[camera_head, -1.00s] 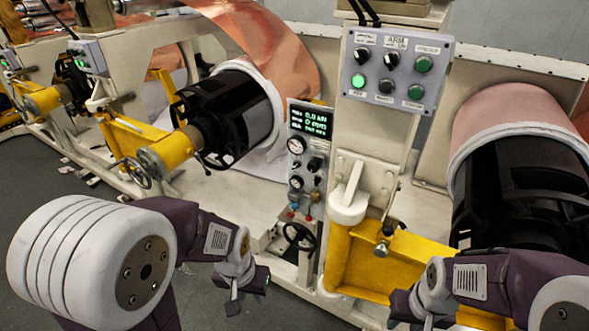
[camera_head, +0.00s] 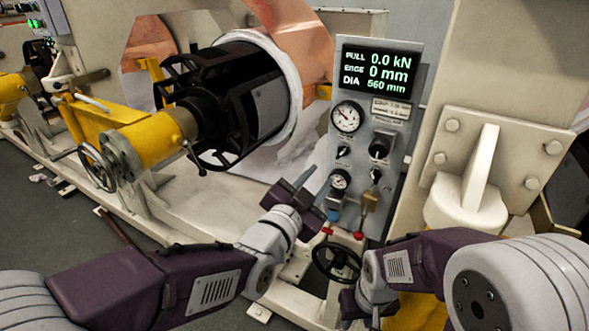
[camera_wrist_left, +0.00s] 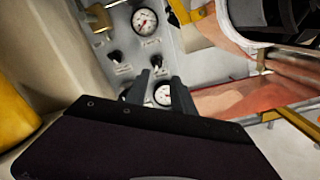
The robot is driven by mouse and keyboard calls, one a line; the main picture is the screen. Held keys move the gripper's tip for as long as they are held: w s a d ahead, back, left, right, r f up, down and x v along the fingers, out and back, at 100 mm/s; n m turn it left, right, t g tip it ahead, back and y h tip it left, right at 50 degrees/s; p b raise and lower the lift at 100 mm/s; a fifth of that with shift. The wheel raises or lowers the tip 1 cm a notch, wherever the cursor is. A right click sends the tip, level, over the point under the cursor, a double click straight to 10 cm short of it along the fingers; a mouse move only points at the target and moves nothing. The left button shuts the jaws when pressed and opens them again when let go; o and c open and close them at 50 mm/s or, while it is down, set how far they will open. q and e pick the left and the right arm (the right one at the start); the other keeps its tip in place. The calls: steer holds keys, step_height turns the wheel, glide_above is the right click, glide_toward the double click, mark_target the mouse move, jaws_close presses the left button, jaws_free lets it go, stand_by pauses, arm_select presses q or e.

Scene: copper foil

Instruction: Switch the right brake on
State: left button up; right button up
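The grey control panel (camera_head: 408,128) stands upright in the middle of the head view. It carries a lit display, two gauges and small black knobs, including an upper left knob (camera_head: 343,153) and an upper right knob (camera_head: 380,147). Their labels are too small to read, so I cannot tell which is the right brake. My left gripper (camera_head: 306,184) is in front of the panel's lower left side. In the left wrist view its fingers (camera_wrist_left: 160,92) are apart and empty, with a gauge (camera_wrist_left: 163,96) seen between them. My right gripper (camera_head: 362,306) is low, below the panel, its fingers unclear.
A black handwheel (camera_head: 336,262) sits below the panel. Brass, blue and red fittings (camera_head: 369,201) stick out at its lower edge. A black roll core (camera_head: 232,100) with copper foil is to the left. A cream machine column (camera_head: 500,70) stands at the right.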

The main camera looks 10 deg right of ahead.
mark_target(340, 155)
arm_select(q)
steer(key=x, duration=1)
steer(key=shift+s+d+r+p, duration=0.2)
steer(key=shift+d+r+p, duration=0.05)
steer(key=shift+d+p, duration=0.1)
jaws_close()
